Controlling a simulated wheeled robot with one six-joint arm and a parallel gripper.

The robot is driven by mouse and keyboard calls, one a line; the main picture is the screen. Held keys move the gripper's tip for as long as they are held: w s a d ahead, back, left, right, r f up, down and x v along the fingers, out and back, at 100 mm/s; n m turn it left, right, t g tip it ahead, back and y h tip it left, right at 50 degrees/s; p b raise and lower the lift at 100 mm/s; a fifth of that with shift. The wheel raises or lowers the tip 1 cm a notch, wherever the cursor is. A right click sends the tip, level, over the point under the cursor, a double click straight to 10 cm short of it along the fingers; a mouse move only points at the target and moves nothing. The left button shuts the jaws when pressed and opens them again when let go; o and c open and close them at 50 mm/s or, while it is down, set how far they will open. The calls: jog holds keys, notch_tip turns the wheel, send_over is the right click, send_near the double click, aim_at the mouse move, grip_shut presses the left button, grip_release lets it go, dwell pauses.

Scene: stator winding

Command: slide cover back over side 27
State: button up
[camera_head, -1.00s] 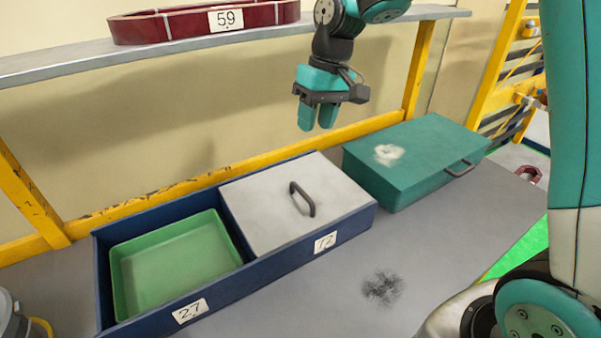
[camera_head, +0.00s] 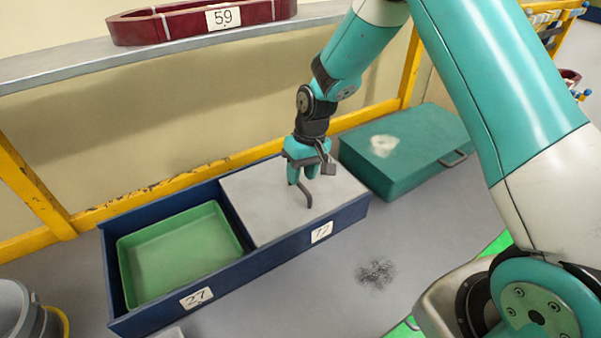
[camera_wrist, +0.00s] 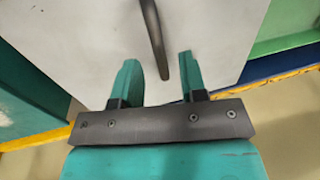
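The light grey cover (camera_head: 262,209) sits over side 72 of the blue box (camera_head: 250,270), at its right half. Its dark curved handle (camera_head: 307,195) stands up from the cover. Side 27, on the left, is uncovered and shows a green tray (camera_head: 185,252) inside. My gripper (camera_head: 302,178) is above the cover, close to the handle, with its teal fingers pointing down. In the wrist view my gripper (camera_wrist: 159,78) has its two fingers apart, and the handle (camera_wrist: 154,40) lies ahead between their lines. I see nothing held.
A green case (camera_head: 405,150) with a handle stands right of the box. A shelf with a red stator part marked 59 (camera_head: 200,22) runs behind. Grey buckets (camera_head: 25,310) are at the lower left. The bench right of the box's front is clear, with a dark smudge.

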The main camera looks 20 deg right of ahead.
jog(key=shift+a+f, duration=0.15)
jog(key=shift+f, duration=0.65)
grip_shut()
